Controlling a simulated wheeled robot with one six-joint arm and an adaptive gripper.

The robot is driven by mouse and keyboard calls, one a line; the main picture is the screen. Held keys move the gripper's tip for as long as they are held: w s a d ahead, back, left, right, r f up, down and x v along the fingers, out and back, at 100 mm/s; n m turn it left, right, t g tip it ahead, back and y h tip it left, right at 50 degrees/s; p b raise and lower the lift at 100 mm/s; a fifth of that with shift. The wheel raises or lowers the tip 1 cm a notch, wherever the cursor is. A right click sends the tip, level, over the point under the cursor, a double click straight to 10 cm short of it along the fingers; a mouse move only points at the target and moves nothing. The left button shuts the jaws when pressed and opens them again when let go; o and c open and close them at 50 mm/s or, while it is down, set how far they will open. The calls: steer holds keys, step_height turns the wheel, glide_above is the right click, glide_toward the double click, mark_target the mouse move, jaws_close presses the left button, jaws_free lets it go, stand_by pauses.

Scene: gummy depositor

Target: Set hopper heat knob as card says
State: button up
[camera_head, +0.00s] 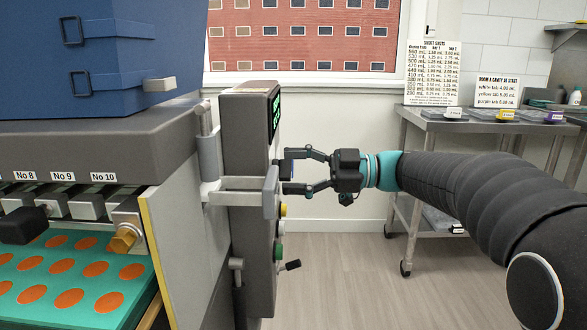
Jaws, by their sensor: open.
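My gripper (288,171) is open, reaching left to the grey control panel (245,160) on the machine's side. Its two fingertips are one above the other, close to the panel's face. The panel is seen nearly edge-on, so I cannot make out the hopper heat knob or its setting, nor tell whether the fingers touch it. A green-lit display (275,112) is above the gripper, too oblique to read. A card headed "SHORT SHOTS" (432,72) and a smaller card with white, yellow and purple tab amounts (497,91) stand at the back right. I see no heat setting readable on either.
A blue hopper (120,60) tops the machine. A teal mould tray (135,306) is at lower left. A metal cart (420,122) stands right; open floor lies between.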

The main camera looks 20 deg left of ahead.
steer(key=shift+a, duration=0.1)
steer(key=c, duration=1.2)
steer(key=shift+o, duration=0.2)
